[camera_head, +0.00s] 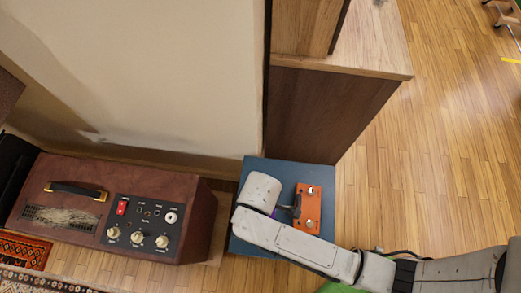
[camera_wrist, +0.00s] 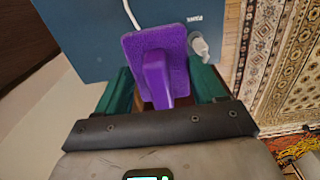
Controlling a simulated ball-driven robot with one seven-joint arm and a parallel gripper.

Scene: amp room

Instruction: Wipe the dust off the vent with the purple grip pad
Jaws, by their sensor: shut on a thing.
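The vent (camera_head: 32,211) is a dark grille on the top of the reddish-brown amp, left of its control panel. A pale, fibrous layer of dust (camera_head: 65,219) lies over much of it. The purple grip pad (camera_wrist: 172,50) has a flat square face and a handle. My gripper (camera_wrist: 158,88) is shut on the pad's handle, between its green fingers. In the head view my wrist hides the gripper, and only a sliver of purple (camera_head: 274,213) shows. The gripper is over the blue box, well to the right of the vent.
The amp (camera_head: 195,225) has several knobs and a red switch. The blue box (camera_head: 245,240) carries an orange pedal (camera_head: 308,207); a white cable and plug (camera_wrist: 199,48) show in the wrist view. A wooden cabinet (camera_head: 320,110) stands behind. Open wood floor (camera_head: 440,150) lies right.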

